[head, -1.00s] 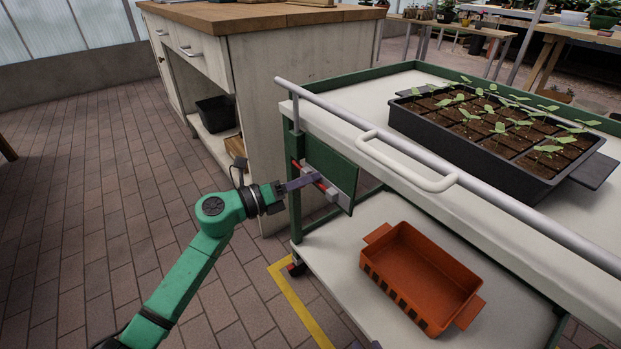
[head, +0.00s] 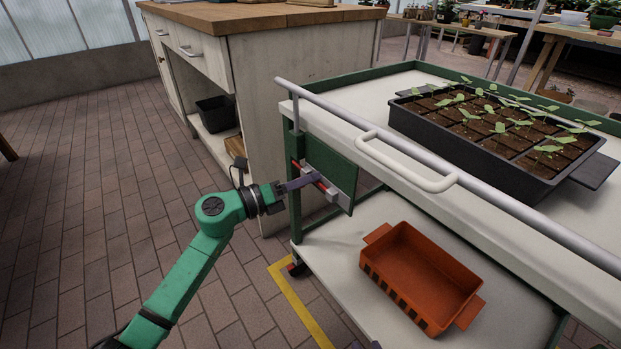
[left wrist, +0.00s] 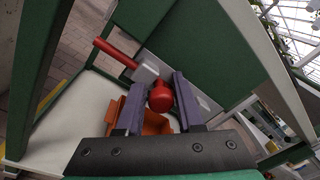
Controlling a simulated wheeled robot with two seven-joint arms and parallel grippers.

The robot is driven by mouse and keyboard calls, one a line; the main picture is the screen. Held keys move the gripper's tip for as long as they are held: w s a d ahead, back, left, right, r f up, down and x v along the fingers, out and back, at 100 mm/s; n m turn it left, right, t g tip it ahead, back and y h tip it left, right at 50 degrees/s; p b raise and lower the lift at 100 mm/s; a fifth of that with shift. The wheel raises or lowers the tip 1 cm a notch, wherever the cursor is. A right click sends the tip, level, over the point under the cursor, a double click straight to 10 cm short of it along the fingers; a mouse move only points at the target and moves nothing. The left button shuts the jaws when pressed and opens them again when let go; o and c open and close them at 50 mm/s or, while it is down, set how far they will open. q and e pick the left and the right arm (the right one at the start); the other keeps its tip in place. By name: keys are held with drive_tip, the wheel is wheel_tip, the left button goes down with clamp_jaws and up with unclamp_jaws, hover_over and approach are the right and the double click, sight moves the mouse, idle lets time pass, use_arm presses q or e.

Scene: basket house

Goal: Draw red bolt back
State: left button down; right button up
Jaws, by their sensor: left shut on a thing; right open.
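The red bolt (left wrist: 116,53) runs through a grey bracket (left wrist: 147,71) on a green panel, with a round red knob (left wrist: 160,98) sticking out from it. In the head view the panel (head: 330,170) is at the left end of a cart, and the bolt is small and partly hidden by my gripper. My left gripper (head: 312,181) has its purple fingers at the knob. In the left wrist view the fingers (left wrist: 160,84) stand on either side of the knob, shut on it. My right gripper is not in view.
The white-topped cart (head: 350,112) has a grey rail and a white handle (head: 408,165) above the panel. A dark seedling tray (head: 560,180) is on top. An orange bin (head: 425,280) sits on the lower shelf. A wooden-topped cabinet (head: 270,110) stands close behind.

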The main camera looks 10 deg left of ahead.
sight(322, 187)
use_arm(q)
drive_tip(key=shift+s+d+r+p, duration=0.1)
drive_tip(key=shift+s+d+p, duration=0.8)
drive_tip(key=shift+d, duration=0.35)
drive_tip(key=shift+s+d+f, duration=0.2)
drive_tip(key=shift+s+d, duration=0.1)
drive_tip(key=c, duration=0.7)
unclamp_jaws()
drive_tip(key=shift+s, duration=0.1)
drive_tip(key=shift+r, duration=0.1)
